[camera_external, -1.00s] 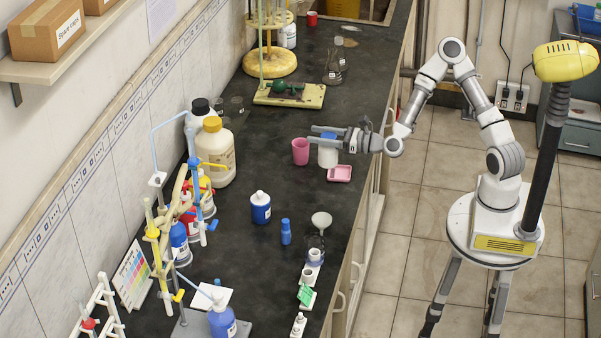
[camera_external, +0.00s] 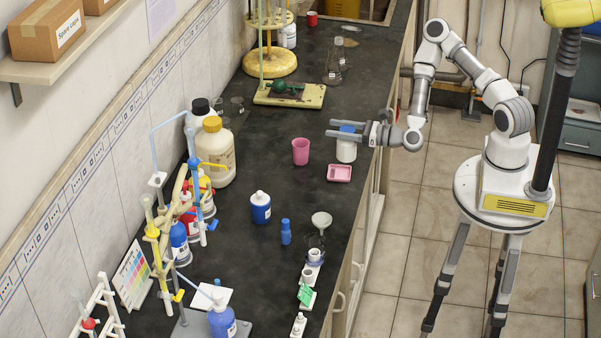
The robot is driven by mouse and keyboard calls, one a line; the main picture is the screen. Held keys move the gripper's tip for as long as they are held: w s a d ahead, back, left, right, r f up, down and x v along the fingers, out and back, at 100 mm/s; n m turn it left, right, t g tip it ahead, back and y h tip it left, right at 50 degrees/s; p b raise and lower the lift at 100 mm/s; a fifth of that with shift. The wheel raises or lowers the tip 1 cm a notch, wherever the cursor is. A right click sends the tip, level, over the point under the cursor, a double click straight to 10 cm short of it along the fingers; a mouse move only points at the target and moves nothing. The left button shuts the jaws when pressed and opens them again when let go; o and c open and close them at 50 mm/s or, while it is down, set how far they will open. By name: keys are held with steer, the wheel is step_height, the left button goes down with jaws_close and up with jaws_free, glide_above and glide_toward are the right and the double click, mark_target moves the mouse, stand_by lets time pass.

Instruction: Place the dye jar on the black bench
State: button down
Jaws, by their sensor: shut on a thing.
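The dye jar (camera_external: 346,153), white with a blue lid, is between the fingers of my gripper (camera_external: 347,132), near the right edge of the black bench (camera_external: 270,160). My gripper reaches in from the right, lies level, and is shut on the jar near its lid. The jar is upright. Whether its base touches the bench or hangs just above it, I cannot tell from this angle.
A pink cup (camera_external: 300,152) stands left of the jar, and a pink tray (camera_external: 339,173) lies just below it in the picture. Glass flasks (camera_external: 334,70) stand farther back. A blue bottle (camera_external: 260,208) and a funnel (camera_external: 321,220) are nearer. Bench left of the cup is clear.

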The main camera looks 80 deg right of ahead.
steer(key=shift+s+a+r+p, duration=0.15)
steer(key=shift+s+r+p, duration=0.15)
steer(key=shift+s+p, duration=0.25)
